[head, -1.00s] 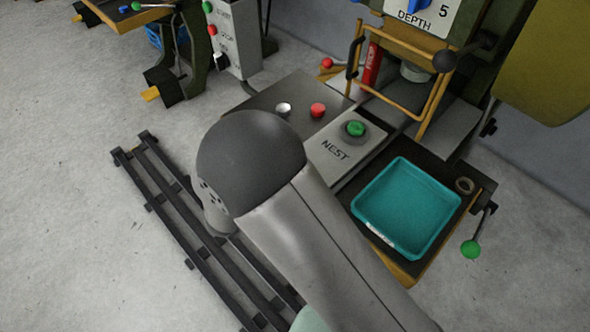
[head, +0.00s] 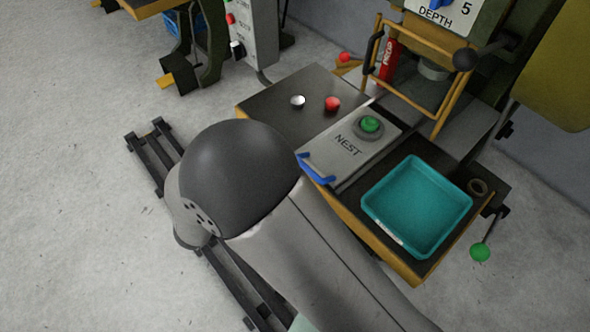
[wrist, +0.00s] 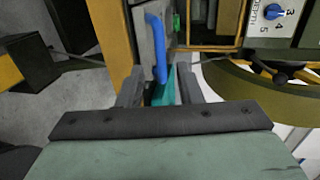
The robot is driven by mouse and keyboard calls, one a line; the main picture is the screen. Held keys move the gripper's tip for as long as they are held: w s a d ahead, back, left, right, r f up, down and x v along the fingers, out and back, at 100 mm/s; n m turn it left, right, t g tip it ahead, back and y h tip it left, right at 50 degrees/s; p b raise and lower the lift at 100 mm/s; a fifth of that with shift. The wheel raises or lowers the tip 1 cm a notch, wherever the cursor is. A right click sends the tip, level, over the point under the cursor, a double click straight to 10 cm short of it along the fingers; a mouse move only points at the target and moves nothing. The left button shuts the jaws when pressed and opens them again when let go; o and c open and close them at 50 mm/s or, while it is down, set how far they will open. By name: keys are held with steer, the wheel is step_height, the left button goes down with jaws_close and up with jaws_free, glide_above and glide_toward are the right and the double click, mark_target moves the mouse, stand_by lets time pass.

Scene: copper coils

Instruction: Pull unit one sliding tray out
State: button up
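The sliding tray is a grey plate marked NEST (head: 348,147), with a green button (head: 370,124) on top, at the front of the press. Its blue handle (head: 316,168) sticks out at the near end. In the wrist view, the blue handle (wrist: 155,48) runs down from above to the gap between my fingertips. My gripper (wrist: 161,84) is open, with one finger on each side of the handle's lower end in the picture. I cannot tell whether the fingers touch it or how deep it sits between them. In the head view, my arm hides the gripper.
A teal bin (head: 372,209) stands right of the tray on the bench. White (head: 298,101) and red (head: 332,103) knobs lie to its left. A yellow guard frame (head: 448,97) stands behind. A lever with a green ball (head: 480,252) projects at right.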

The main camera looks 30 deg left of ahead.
steer(key=v, duration=0.8)
steer(key=w+d+r+m+g+h+p, duration=0.1)
steer(key=w+d+r+m+g+h, duration=0.2)
steer(key=d+m, duration=0.35)
steer(key=w+d+r+m+g+p, duration=0.1)
steer(key=w+d+r+m+g, duration=0.25)
steer(key=w+d+m, duration=0.35)
steer(key=w+d+r+m+g+h+p, duration=0.1)
steer(key=w+d+r+m+g+h, duration=0.15)
steer(key=d+m+g, duration=0.4)
steer(key=s+d+r+m+y+p, duration=0.1)
steer(key=s+d+r+m+y, duration=0.1)
steer(key=d+m, duration=0.5)
steer(key=s+d+r+m+g+y+p, duration=0.1)
steer(key=d+m+y, duration=0.4)
steer(key=m, duration=0.8)
steer(key=s+d+r+m+y+p, duration=0.2)
steer(key=s+d+r+m+y, duration=0.1)
steer(key=d+m, duration=0.6)
steer(key=shift+d+r+m, duration=0.15)
steer(key=shift+r+m, duration=0.35)
